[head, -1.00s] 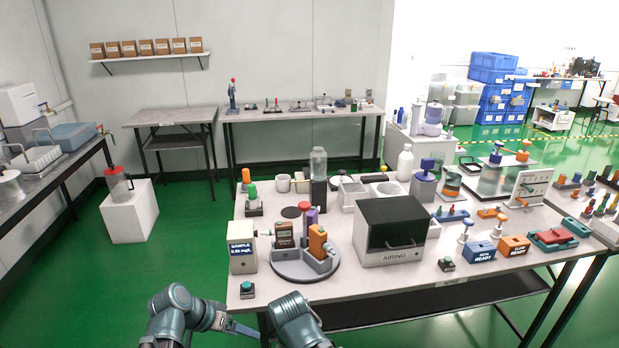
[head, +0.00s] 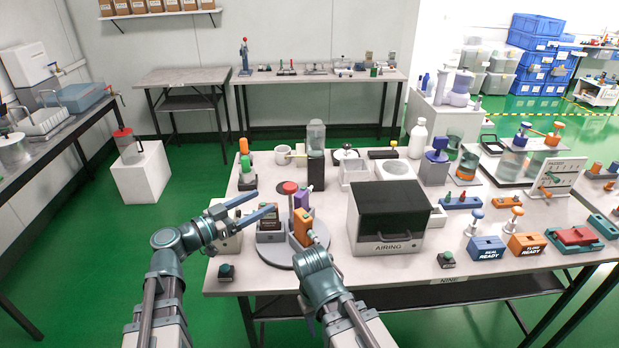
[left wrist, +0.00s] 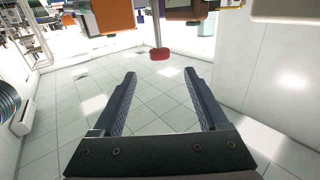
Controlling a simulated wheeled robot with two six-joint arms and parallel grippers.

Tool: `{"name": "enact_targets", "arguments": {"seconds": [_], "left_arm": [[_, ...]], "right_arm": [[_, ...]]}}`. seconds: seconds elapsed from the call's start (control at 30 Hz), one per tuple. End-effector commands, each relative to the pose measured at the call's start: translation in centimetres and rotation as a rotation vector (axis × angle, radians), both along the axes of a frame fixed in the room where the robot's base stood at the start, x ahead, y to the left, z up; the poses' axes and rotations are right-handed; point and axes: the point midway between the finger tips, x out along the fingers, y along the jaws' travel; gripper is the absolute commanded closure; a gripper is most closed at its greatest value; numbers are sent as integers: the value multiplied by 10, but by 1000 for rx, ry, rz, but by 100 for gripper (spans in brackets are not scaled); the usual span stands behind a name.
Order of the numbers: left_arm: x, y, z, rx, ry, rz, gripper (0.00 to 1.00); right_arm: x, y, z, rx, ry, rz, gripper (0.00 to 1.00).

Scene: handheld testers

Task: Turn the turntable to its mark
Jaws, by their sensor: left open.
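The turntable (head: 281,262) is a grey disc near the front left of the main table. It carries an orange block (head: 302,229), a purple block (head: 301,198) and a dark labelled box (head: 270,228). A red knob (head: 290,187) stands up at its back. My left gripper (head: 265,203) is open and empty, fingertips level and left of the red knob. The left wrist view is upside down; the red knob (left wrist: 160,54) shows ahead between the fingers there. My right gripper (head: 318,275) is at the turntable's front right; its fingers are hidden. I cannot make out the mark.
A black-topped box labelled AIRING (head: 388,228) stands close right of the turntable. A green-topped post (head: 246,168) and a clear bottle on a dark stand (head: 316,150) stand behind.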

Motion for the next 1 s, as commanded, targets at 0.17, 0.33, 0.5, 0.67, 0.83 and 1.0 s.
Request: {"name": "enact_targets", "arguments": {"seconds": [0.17, 0.33, 0.5, 0.67, 0.83, 1.0], "left_arm": [[4, -4, 0, 0, 0, -1, 24], [19, -24, 0, 0, 1, -5, 24], [42, -53, 0, 0, 1, -5, 24], [61, -77, 0, 0, 1, -4, 24], [75, -97, 0, 0, 2, -3, 24], [82, -107, 0, 0, 2, -1, 24]], "right_arm": [[0, 0, 0, 0, 0, 0, 50], [0, 0, 0, 0, 0, 0, 50], [0, 0, 0, 0, 0, 0, 50], [0, 0, 0, 0, 0, 0, 50], [0, 0, 0, 0, 0, 0, 50], [0, 0, 0, 0, 0, 0, 50]]}}
